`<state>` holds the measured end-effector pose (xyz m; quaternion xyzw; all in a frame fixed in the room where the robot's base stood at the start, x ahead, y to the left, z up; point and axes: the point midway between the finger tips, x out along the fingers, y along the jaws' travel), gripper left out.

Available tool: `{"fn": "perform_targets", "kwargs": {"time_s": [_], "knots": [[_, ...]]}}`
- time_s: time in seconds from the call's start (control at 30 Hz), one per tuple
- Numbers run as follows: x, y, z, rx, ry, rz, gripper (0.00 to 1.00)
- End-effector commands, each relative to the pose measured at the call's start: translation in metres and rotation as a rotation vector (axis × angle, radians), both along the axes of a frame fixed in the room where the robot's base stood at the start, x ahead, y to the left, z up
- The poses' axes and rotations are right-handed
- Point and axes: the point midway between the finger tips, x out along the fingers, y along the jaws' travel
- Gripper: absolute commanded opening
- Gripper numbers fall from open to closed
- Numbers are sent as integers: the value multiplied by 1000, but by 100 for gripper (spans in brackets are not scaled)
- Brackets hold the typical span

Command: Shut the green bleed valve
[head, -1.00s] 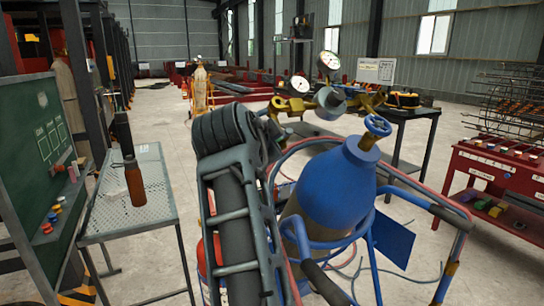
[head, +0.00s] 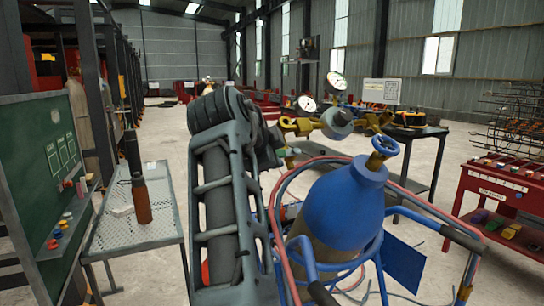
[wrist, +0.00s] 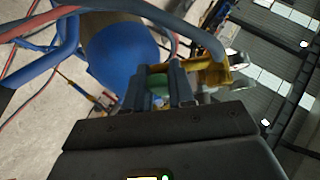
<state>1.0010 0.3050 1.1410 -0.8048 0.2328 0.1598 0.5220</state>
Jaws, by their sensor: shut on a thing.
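The green bleed valve (wrist: 158,86) shows as a small green part between my gripper's two dark fingers in the wrist view. My gripper (wrist: 157,80) is shut on it. The fingers cover most of the valve, so its handle angle cannot be told. In the head view a small green piece (head: 289,152) shows at the end of my gripper, below the brass regulator fittings (head: 300,126). My arm hides part of this area.
A blue gas cylinder (head: 343,212) with a blue handwheel (head: 385,147) stands in a blue tube frame close to my arm. Red and blue hoses loop beside it. Two gauges (head: 336,81) rise above the regulator. A mesh table (head: 160,220) stands left.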

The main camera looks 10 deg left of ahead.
Motion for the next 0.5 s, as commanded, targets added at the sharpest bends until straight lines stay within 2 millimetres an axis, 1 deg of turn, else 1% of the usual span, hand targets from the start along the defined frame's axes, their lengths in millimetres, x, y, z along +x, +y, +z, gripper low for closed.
{"fn": "perform_targets", "kwargs": {"time_s": [0.07, 0.1, 0.3, 0.5], "knots": [[1, -1, 0, 2, 0, -1, 0], [1, -1, 0, 2, 0, -1, 24], [0, -1, 0, 1, -1, 0, 44], [0, 0, 0, 0, -1, 0, 45]]}}
